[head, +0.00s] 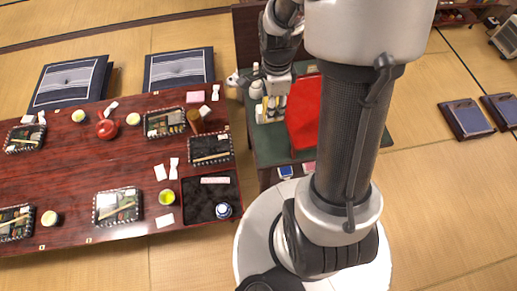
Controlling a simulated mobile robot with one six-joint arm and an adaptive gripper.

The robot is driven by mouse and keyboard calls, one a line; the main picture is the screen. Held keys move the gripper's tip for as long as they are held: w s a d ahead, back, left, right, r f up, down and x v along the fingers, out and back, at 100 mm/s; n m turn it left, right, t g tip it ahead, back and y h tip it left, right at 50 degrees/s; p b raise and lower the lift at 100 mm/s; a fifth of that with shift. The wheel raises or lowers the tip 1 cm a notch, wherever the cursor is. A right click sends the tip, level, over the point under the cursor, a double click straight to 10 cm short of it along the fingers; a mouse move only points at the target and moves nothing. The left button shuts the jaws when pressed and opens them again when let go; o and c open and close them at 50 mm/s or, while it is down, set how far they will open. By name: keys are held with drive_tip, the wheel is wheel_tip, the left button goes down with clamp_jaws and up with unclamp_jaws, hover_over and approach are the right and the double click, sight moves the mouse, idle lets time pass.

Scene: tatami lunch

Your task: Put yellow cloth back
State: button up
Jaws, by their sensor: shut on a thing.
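My gripper (275,92) points down over the left part of a green-topped side table, at the top middle of the head view. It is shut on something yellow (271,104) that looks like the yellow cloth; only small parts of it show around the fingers. Whether the yellow piece touches the table or a holder below cannot be told at this size.
The side table (270,149) also bears a red cloth-like thing (303,115), partly behind my arm, and white containers (256,89) left of the gripper. A low dark-red table (70,170) with several lunch boxes stands left. Two cushions (180,66) lie behind it.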

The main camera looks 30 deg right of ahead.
wheel_tip(320, 180, down, 20)
drive_tip(key=b, duration=0.6)
drive_tip(key=shift+b, duration=0.35)
drive_tip(key=shift+f, duration=0.15)
drive_tip(key=o, duration=0.9)
drive_tip(key=shift+o, duration=0.2)
